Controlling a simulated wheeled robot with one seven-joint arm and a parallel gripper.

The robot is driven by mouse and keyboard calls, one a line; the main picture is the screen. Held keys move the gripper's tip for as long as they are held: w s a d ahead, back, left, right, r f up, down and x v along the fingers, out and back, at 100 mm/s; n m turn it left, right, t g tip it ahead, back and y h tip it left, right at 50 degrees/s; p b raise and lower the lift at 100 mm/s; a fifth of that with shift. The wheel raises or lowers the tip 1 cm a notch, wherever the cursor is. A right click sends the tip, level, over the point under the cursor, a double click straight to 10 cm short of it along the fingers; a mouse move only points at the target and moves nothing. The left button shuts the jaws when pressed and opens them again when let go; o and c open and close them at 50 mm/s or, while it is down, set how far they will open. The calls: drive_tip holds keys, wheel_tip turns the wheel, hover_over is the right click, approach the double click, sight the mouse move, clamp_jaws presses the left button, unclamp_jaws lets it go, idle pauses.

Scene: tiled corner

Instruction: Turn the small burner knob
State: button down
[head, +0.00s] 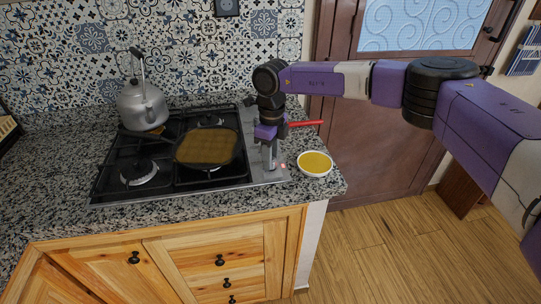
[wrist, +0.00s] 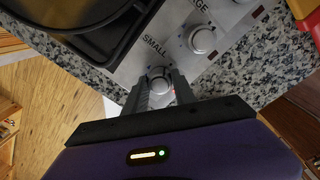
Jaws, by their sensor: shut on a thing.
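The small burner knob (wrist: 159,80) is a round silver-grey knob on the steel control strip, beside the printed word SMALL in the wrist view. My gripper (wrist: 160,92) is shut on it, one finger on each side. In the head view my gripper (head: 269,166) points down onto the strip at the right end of the gas hob (head: 240,182), and it hides the knob there. A small red light or mark shows beside the knob.
Another knob (wrist: 200,40) sits farther along the strip. A dark pan (head: 207,147) and a kettle (head: 143,105) stand on the hob. A white bowl with yellow contents (head: 315,164) stands close to the right of my gripper. A red handle (head: 306,123) shows behind it.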

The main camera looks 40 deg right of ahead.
drive_tip(key=shift+r+m+p, duration=0.1)
drive_tip(key=shift+m+p, duration=0.35)
drive_tip(key=shift+m, duration=1.45)
drive_tip(key=c, duration=1)
unclamp_jaws()
drive_tip(key=shift+c, duration=0.2)
drive_tip(key=r, duration=0.4)
drive_tip(key=r+b, duration=0.1)
drive_tip(key=r, duration=0.2)
drive_tip(key=shift+d+r, duration=0.2)
drive_tip(key=shift+r, duration=0.2)
